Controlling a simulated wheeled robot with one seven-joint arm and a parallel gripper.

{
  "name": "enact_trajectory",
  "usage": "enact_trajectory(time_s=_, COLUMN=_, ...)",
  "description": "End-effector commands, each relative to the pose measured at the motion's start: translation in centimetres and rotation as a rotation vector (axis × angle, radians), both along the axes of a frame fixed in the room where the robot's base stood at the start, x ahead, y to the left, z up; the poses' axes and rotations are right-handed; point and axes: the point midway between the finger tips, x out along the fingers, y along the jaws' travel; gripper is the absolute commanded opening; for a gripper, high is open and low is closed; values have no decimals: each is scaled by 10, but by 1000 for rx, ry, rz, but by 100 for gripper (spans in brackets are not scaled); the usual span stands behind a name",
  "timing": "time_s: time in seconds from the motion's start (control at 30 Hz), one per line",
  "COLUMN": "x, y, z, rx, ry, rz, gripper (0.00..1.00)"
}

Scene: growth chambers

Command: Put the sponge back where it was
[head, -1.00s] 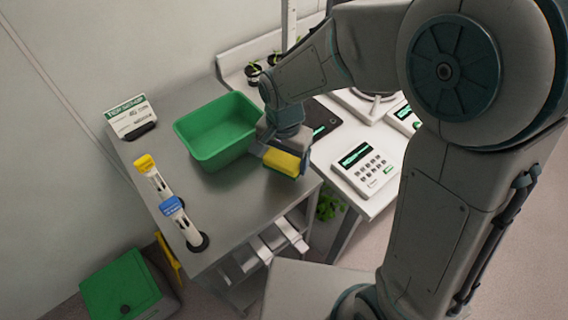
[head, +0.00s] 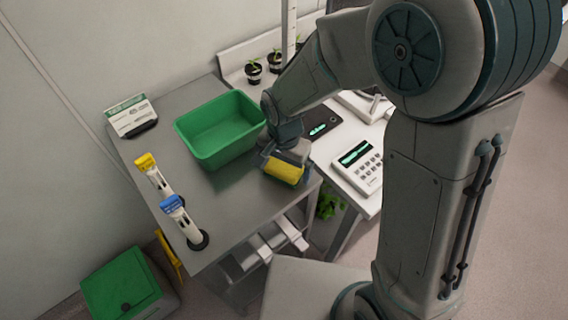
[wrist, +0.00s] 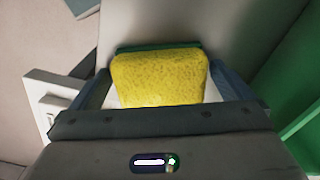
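The sponge (head: 284,171), yellow with a green layer, is between the fingers of my gripper (head: 283,164) over the front right corner of the grey metal table. In the wrist view the sponge (wrist: 160,79) fills the space between the blue-grey fingers of my gripper (wrist: 160,90), one on each side and seemingly touching. Whether the sponge's underside touches the table is hard to tell. The green tub (head: 207,153) stands just left of my gripper and its visible inside looks empty; its wall (wrist: 292,100) shows at the right of the wrist view.
A white keypad device (head: 358,167) is on the bench to the right. Bare metal table (head: 232,205) lies in front of the tub. A green-lidded bin (head: 121,286) is on the floor.

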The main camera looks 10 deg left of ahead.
Motion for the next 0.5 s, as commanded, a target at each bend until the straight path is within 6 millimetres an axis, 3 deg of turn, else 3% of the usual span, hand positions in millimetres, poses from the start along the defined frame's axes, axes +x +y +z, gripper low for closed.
enact_trajectory(time_s=0.23, x=1, y=1, z=15, rx=3, ry=-4, rz=0, gripper=100)
enact_trajectory(time_s=0.5, x=1, y=0, z=71, rx=4, ry=-5, rz=-1, gripper=100)
